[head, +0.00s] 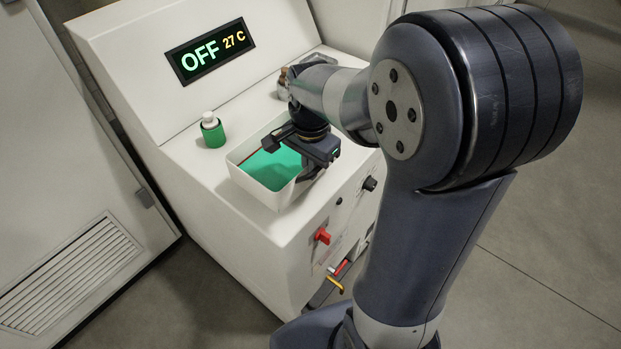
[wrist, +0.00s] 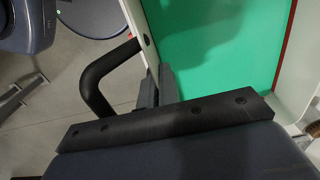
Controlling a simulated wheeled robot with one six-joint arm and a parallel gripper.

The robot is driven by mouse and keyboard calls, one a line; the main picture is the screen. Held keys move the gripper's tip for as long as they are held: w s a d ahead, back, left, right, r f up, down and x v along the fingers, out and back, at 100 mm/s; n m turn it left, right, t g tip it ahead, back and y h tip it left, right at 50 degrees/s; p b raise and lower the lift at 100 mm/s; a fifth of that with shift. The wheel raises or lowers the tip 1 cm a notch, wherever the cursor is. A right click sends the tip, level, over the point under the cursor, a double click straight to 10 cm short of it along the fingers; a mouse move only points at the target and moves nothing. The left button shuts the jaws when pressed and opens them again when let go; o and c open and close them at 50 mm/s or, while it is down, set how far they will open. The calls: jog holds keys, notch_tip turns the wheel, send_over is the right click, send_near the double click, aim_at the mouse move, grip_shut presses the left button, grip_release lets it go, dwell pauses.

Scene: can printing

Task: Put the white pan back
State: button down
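The white pan (head: 244,178) sits on the top of the white machine below its display, with bright green inside. The green and part of the pan's white wall (wrist: 285,75) also show in the wrist view. A black curved handle (wrist: 97,80) stands off the pan's outer side. My gripper (head: 305,172) is at the pan's right side, partly hiding it. In the wrist view my gripper's fingers (wrist: 158,88) are close together, one on each side of the pan's wall. The fingertips are partly hidden.
A small green bottle with a white cap (head: 212,130) stands left of the pan. The display (head: 210,52) reads OFF 27 C. A red knob (head: 322,236) and a black knob (head: 369,184) stick out of the machine's front. Open floor lies to the right.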

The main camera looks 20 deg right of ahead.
aim_at(310, 184)
jog(key=shift+f, duration=2.1)
jog(key=shift+f, duration=0.2)
jog(key=c, duration=1.7)
grip_release()
